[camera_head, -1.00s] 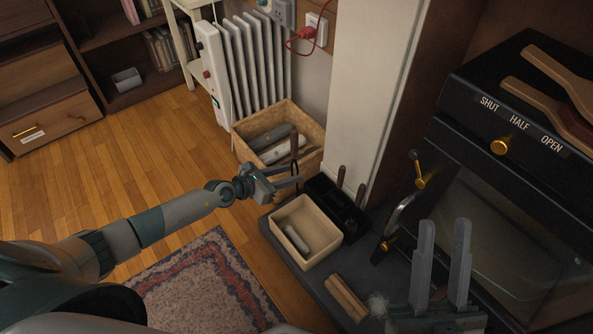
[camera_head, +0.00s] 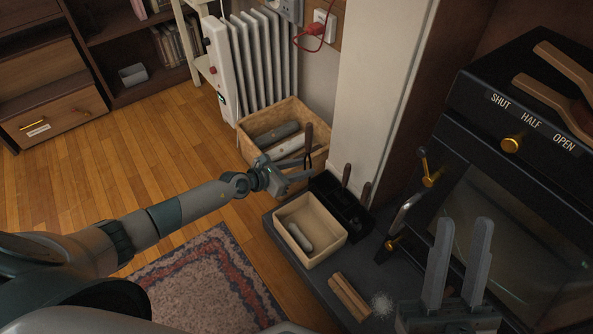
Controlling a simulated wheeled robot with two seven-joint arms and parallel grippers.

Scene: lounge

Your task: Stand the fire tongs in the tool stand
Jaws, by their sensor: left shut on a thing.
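My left gripper (camera_head: 308,168) is shut on the fire tongs (camera_head: 308,139), which have a brown handle on top and dark metal below. They are held roughly upright in front of the wooden crate, up and left of the tool stand in the picture. The tool stand (camera_head: 325,190) is a black box on the dark hearth, with brown-handled tools (camera_head: 346,175) standing in it. The lower end of the tongs is hard to make out against the gripper. My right gripper (camera_head: 463,240) is open and empty at the lower right, its two grey fingers pointing up.
A cream box (camera_head: 275,222) holding a grey piece stands beside the tool stand. A wooden crate (camera_head: 252,157) with logs is behind the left gripper. A pale pillar (camera_head: 378,90) rises behind the stand. The black stove (camera_head: 500,225) is at right. Wood sticks (camera_head: 349,296) lie on the hearth.

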